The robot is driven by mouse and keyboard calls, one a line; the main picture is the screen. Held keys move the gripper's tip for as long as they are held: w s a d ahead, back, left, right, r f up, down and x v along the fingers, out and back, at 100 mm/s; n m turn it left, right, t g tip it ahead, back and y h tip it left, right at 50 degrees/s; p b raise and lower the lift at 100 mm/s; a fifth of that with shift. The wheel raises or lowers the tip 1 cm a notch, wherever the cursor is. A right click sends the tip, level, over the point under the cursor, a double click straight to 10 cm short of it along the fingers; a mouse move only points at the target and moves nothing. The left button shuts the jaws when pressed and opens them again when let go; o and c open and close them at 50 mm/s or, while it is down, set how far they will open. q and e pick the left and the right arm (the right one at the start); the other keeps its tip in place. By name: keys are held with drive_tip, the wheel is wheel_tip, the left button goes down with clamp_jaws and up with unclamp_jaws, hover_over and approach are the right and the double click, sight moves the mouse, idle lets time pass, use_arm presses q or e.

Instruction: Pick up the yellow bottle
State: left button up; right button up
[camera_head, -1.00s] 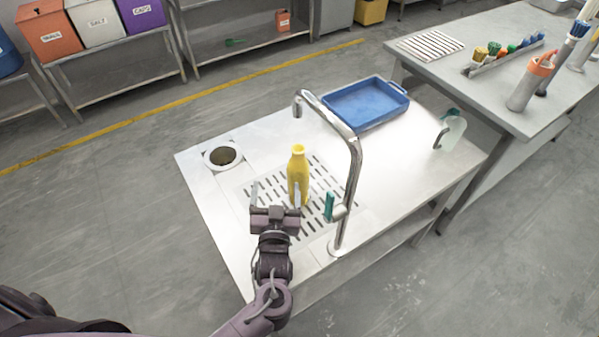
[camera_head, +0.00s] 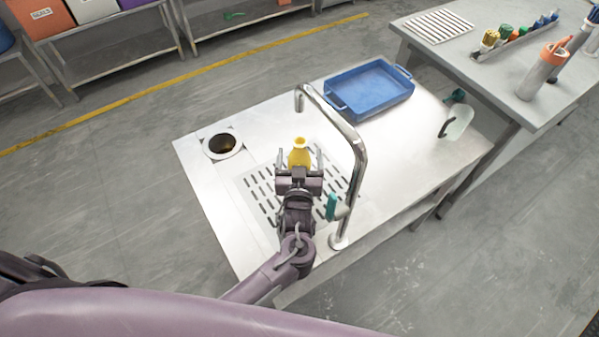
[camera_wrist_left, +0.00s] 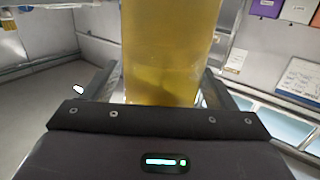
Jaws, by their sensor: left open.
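The yellow bottle (camera_head: 300,154) stands upright on the slotted drain area of the steel table. Its lower part is hidden behind my left gripper in the head view. My left gripper (camera_head: 299,160) is open, with one finger on each side of the bottle. In the left wrist view the bottle (camera_wrist_left: 170,50) fills the middle, between the two fingers of the gripper (camera_wrist_left: 165,85). I cannot tell whether either finger touches it. My right gripper is not in view.
A tall bent metal tap (camera_head: 357,165) with a teal handle (camera_head: 331,207) stands close right of my gripper. A blue tray (camera_head: 368,90) lies at the back. A round hole (camera_head: 222,144) is at left.

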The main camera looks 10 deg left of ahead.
use_arm(q)
drive_tip(key=c, duration=1.6)
drive_tip(key=shift+r, duration=0.15)
